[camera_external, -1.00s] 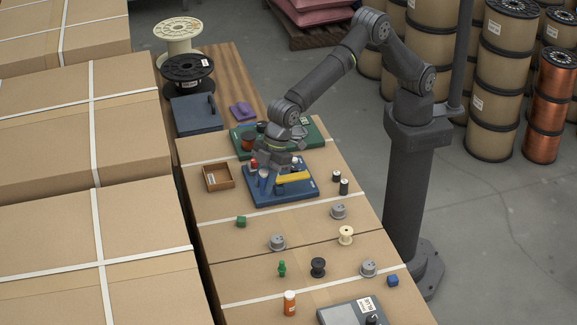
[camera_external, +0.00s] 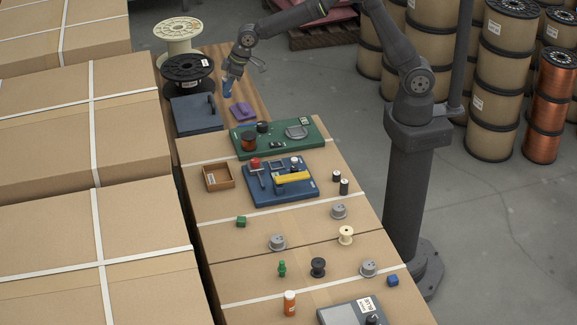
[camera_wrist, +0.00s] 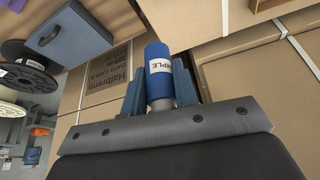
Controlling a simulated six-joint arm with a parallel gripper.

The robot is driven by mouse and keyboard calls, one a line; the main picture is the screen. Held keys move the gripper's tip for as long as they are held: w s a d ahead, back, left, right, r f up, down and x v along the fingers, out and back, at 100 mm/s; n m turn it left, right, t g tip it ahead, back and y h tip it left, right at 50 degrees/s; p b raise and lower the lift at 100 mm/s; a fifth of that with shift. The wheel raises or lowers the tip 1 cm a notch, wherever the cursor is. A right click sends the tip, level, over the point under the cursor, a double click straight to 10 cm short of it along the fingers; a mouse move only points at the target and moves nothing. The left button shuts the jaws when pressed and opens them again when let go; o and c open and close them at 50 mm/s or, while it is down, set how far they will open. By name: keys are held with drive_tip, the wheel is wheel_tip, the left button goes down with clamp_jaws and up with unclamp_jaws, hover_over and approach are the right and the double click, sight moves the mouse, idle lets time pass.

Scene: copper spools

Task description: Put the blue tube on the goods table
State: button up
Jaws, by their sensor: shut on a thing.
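The blue tube (camera_external: 227,88) is in my gripper (camera_external: 231,81), above the wooden table (camera_external: 219,58) at the back. In the wrist view the blue tube (camera_wrist: 158,72) stands between the two blue-grey fingers of my gripper (camera_wrist: 158,88). A white label with "MPLE" legible faces the camera. The fingers are shut on its lower part, which is partly hidden by the gripper body. Whether the tube touches the wood cannot be told from these views.
A green board (camera_external: 300,142) and a blue board (camera_external: 262,192) lie nearer on cardboard. Bare wood shows around the gripper.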

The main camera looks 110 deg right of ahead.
drive_tip(key=s+d+m+g+h, duration=0.15)
drive_tip(key=s+d+m, duration=0.55)
drive_tip(key=s+d, duration=2.1)
wheel_tip(320, 180, down, 23)
drive_tip(key=w, duration=0.1)
drive_tip(key=shift+h, duration=0.45)
drive_tip(key=w+a+f, duration=0.1)
drive_tip(key=w+f, duration=0.1)
drive_tip(key=w, duration=0.1)
drive_tip(key=w+a+f, duration=0.1)
drive_tip(key=w+f, duration=0.2)
drive_tip(key=w, duration=0.1)
drive_tip(key=w+a+f, duration=0.1)
drive_tip(key=w+f, duration=0.1)
drive_tip(key=w, duration=0.2)
drive_tip(key=shift+a+f, duration=0.15)
drive_tip(key=shift+f, duration=0.05)
drive_tip(key=shift+s+f, duration=0.1)
drive_tip(key=shift+f, duration=1.85)
drive_tip(key=shift+f, duration=0.1)
drive_tip(key=o, duration=1)
